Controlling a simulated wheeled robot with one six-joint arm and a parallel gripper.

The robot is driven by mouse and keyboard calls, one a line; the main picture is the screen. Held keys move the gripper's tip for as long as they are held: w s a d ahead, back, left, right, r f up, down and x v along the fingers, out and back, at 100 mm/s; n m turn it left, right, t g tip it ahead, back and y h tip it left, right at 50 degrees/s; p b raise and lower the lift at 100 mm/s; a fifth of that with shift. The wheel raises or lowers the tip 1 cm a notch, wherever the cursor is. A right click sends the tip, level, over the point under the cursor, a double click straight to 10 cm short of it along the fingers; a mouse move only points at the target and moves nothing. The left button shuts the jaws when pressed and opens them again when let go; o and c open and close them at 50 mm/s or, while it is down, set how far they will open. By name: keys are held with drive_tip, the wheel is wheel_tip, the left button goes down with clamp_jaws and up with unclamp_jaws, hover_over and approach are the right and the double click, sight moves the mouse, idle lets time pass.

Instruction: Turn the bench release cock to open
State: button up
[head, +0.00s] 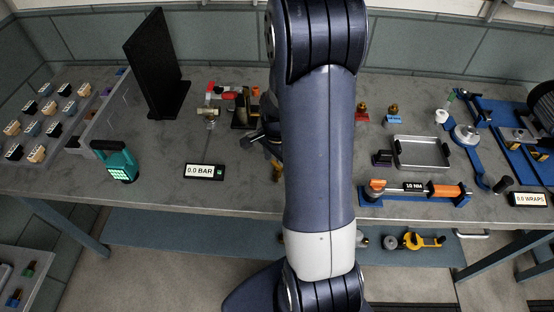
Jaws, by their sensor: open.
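My arm crosses the middle of the head view and hides part of the bench. My gripper (262,138) shows only in part at the arm's left edge, low over the bench; its jaws are open, and I see nothing between them. Just left of it are a dark block with brass parts (243,108) and a red and white piece (219,91) with a small brass fitting (210,112) in front. Another brass fitting (277,171) stands nearer the bench front, partly beside my arm. I cannot tell which of these is the release cock, or whether the gripper touches anything.
A display reading 0.0 BAR (204,171) lies on the grey bench (160,178). A tall black panel (157,65) and a teal device (117,161) stand left. A metal tray (421,152) and an orange-handled torque tool (415,190) lie right.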

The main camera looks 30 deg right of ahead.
drive_tip(key=c, duration=1)
drive_tip(key=n+b, duration=0.2)
drive_tip(key=n, duration=0.2)
drive_tip(key=shift+f, duration=0.1)
drive_tip(key=n+b, duration=0.1)
drive_tip(key=n, duration=0.3)
drive_tip(key=shift+n, duration=0.3)
idle(0.4)
drive_tip(key=o, duration=1)
